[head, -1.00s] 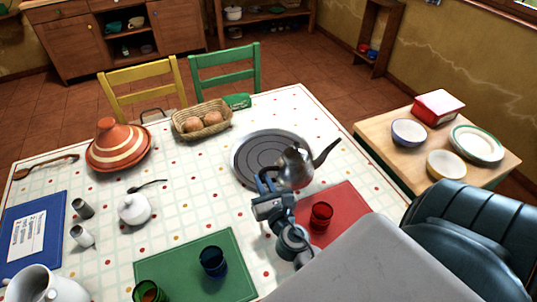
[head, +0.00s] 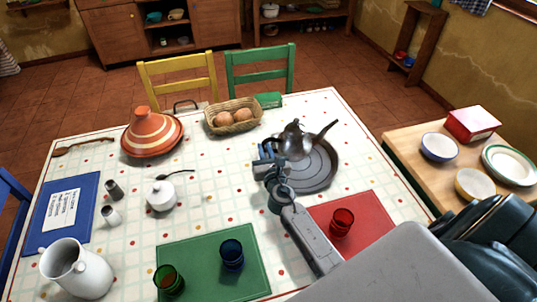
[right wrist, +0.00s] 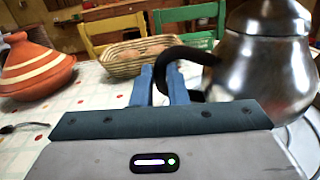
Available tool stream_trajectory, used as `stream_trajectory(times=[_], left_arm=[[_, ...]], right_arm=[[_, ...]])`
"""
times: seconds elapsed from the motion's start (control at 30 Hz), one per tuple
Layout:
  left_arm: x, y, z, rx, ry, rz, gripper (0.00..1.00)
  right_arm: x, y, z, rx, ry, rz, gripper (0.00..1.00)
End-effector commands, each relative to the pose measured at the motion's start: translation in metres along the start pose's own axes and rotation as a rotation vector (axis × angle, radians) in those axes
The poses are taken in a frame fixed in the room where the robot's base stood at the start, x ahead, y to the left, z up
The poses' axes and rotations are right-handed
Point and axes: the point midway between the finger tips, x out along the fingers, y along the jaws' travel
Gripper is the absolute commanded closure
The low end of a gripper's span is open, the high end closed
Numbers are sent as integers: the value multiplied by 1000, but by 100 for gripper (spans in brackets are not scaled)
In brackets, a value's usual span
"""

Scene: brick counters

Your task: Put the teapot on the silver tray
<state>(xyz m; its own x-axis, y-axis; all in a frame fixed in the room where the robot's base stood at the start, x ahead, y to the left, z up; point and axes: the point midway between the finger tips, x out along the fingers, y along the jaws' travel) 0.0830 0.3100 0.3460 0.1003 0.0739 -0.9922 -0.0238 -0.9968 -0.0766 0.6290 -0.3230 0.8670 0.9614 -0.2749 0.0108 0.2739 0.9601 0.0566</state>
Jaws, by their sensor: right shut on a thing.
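The teapot (head: 297,146) is dark polished metal with a spout pointing right and a black handle. In the head view it overlaps the far part of the round silver tray (head: 318,180), which has ring grooves. I cannot tell whether its base touches the tray or hangs just above it. My right gripper (head: 268,152) is shut on the teapot's handle, on the pot's left side. In the right wrist view the blue fingers (right wrist: 158,84) close on the black handle, beside the teapot body (right wrist: 265,75). My left gripper is out of view.
A bread basket (head: 234,118) stands behind left of the tray, and a striped tagine (head: 152,135) farther left. A red glass (head: 342,222) stands on the red mat (head: 372,228) in front. A white sugar bowl (head: 160,196) is left. The cloth between is mostly free.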

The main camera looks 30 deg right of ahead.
Motion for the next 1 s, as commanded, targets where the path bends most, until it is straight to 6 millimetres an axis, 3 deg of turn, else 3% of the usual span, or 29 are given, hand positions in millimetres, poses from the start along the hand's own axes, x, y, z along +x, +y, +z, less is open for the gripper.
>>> stream_trajectory(times=[0.03,0.2,0.6,0.63,0.73,1.0], left_arm=[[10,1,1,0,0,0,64],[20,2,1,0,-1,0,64],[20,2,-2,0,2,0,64],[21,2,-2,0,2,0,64],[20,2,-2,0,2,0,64],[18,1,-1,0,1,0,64]], right_arm=[[-1,-1,-13,-5,0,0,100],[-1,-2,-30,-5,-1,0,100],[-2,-2,-33,-4,-2,0,100],[-3,-2,-36,0,4,-1,85],[-3,-2,-35,0,4,-1,65],[-2,-2,-33,0,3,-1,65]])
